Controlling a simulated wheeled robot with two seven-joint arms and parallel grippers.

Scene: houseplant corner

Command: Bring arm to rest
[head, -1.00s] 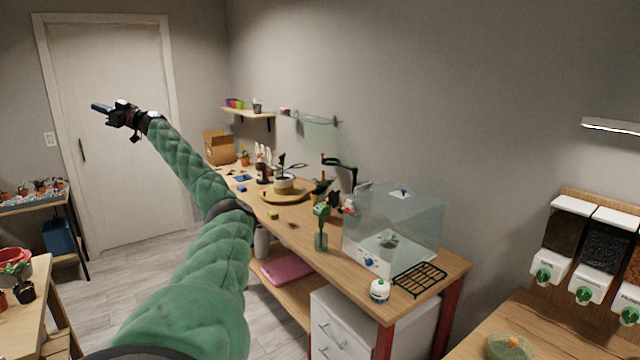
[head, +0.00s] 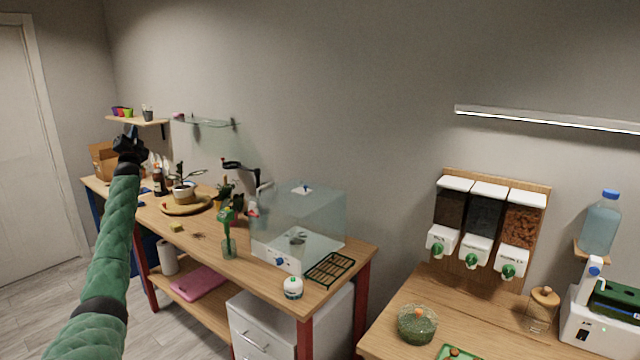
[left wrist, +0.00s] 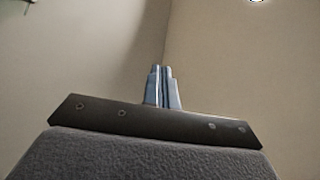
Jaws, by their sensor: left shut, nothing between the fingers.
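My left arm, in a green quilted sleeve, reaches up from the bottom left of the head view. Its gripper (head: 130,138) is raised in the air and shows in front of the wall and the far end of the long workbench. In the left wrist view the two fingers (left wrist: 162,84) stand side by side, closed together with nothing between them. Behind them are only bare walls meeting in a corner. My right arm and gripper are not in any view.
The long workbench (head: 205,235) holds a clear box (head: 300,225), a potted plant on a round wooden tray (head: 185,208) and a green rack (head: 330,268). Above it are a wooden shelf (head: 140,121) and a glass shelf (head: 205,122). Dispensers (head: 480,225) hang above the right counter (head: 385,325).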

